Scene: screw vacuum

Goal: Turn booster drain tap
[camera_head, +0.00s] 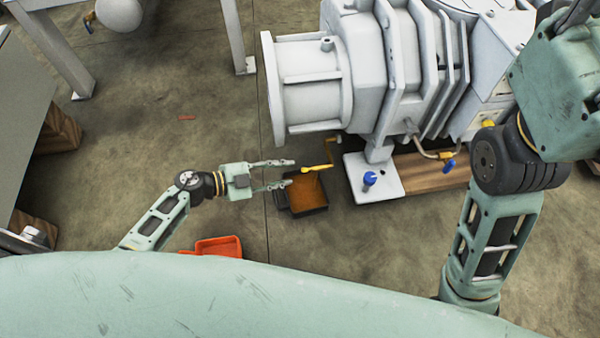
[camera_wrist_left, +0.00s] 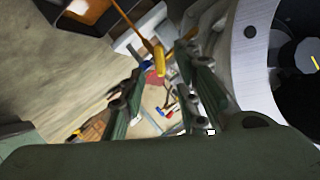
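The small yellow tap (camera_head: 317,168) sticks out on a short pipe below the grey pump (camera_head: 385,70). My left gripper (camera_head: 291,172) reaches in from the left, its two fingers apart and empty, with the tips just left of the tap handle. In the left wrist view the yellow tap handle (camera_wrist_left: 159,62) shows between the spread fingers of the left gripper (camera_wrist_left: 162,58); I cannot tell whether they touch it. A thin orange line runs from the tap toward the upper left there. My right arm is at the right; its gripper is out of view.
A black container with brown contents (camera_head: 308,190) stands on the floor under the tap. A blue knob (camera_head: 370,178) sits on the pump's white foot plate (camera_head: 390,186). An orange-red tray (camera_head: 218,246) lies nearer me. The floor left of the container is mostly clear.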

